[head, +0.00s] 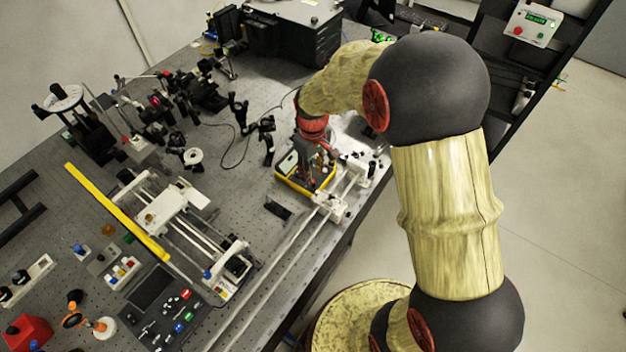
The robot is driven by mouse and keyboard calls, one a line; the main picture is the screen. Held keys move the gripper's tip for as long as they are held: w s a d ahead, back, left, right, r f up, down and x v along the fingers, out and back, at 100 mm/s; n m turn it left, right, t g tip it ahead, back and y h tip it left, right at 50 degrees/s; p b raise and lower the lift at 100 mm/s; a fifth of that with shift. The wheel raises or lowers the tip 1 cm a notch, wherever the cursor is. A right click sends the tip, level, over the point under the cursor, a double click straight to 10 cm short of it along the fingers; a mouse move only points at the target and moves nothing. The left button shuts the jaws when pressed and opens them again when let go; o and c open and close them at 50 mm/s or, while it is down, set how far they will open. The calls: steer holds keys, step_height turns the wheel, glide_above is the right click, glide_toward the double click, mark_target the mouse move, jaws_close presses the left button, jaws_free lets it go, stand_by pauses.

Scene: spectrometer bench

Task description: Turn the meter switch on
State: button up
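A yellow-edged box with a dark face and a pale panel (288,163), which looks like the meter, lies on the optical bench near its right edge. My arm reaches over from the right, and my gripper (316,164) points down over the right part of this meter. The gripper covers much of the meter's face, so I cannot make out the switch or its position. The fingers are small and dark here. I cannot tell whether they touch the meter or whether they are open or shut.
White rail carriages (331,206) stand close to the meter's right and front. Black optic posts (266,135) and a loose cable are to its left. A small black block (278,209) lies in front. A controller with a green display (535,22) is at the top right.

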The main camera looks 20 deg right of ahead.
steer(key=shift+w+f, duration=0.1)
steer(key=shift+f, duration=2.05)
steer(key=c, duration=0.8)
jaws_close()
